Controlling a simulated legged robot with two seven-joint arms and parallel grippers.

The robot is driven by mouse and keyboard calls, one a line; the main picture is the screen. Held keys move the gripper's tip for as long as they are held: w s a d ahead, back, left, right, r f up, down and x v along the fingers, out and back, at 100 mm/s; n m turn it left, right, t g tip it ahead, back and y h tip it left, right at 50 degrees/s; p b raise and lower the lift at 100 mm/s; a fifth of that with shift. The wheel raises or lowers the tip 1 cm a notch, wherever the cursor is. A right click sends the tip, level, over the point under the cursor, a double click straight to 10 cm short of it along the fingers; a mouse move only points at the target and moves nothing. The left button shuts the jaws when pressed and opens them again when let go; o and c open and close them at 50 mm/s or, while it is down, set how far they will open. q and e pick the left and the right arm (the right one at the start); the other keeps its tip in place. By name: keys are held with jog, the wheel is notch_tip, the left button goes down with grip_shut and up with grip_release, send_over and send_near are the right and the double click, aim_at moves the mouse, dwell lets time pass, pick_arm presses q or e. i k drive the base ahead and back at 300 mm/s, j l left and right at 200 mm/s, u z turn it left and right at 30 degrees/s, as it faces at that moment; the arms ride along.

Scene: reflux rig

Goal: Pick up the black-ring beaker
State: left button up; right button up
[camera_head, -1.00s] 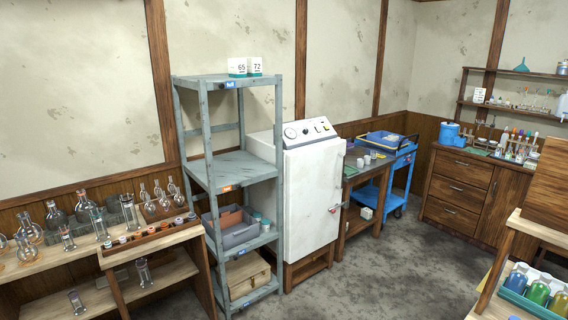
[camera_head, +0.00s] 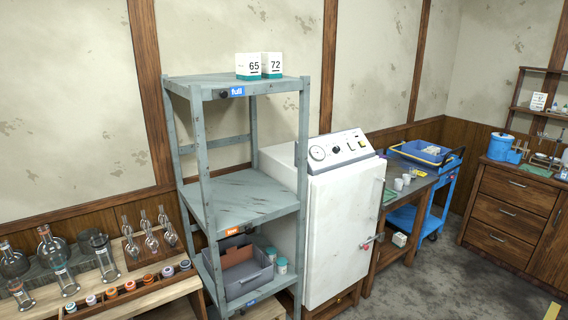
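No beaker with a clearly readable black ring shows; the glassware is too small to tell. Three narrow-necked glass pieces (camera_head: 150,238) stand in a wooden rack behind. Small whitish cups (camera_head: 399,184) stand on the dark table beyond the white cabinet; no ring can be made out on them. Neither of my grippers is in view.
A grey shelf rack (camera_head: 230,200) stands in the middle with number cards (camera_head: 248,66) on top and a grey bin (camera_head: 243,272) low down. A white cabinet (camera_head: 342,232), a blue cart (camera_head: 405,218) and wooden drawers (camera_head: 510,211) follow to the right.

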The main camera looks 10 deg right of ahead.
aim_at(413, 170)
jog(key=i+z, duration=0.35)
jog(key=i+j+z, duration=0.2)
jog(key=i+z, duration=0.15)
jog(key=i, duration=0.2)
jog(key=i+l+z, duration=0.15)
jog(key=i+z, duration=0.25)
jog(key=i+l+z, duration=0.1)
jog(key=i+z, duration=0.15)
jog(key=z, duration=0.2)
jog(key=i+z, duration=0.55)
jog(key=i, duration=0.5)
jog(key=i+j+z, duration=0.15)
jog(key=i, duration=0.55)
jog(key=i+j+z, duration=0.15)
jog(key=i, duration=0.5)
jog(key=i+l+u, duration=0.35)
jog(key=i+u, duration=0.15)
jog(key=i+l+u, duration=0.45)
jog(key=l+u, duration=0.15)
jog(key=u, duration=1.75)
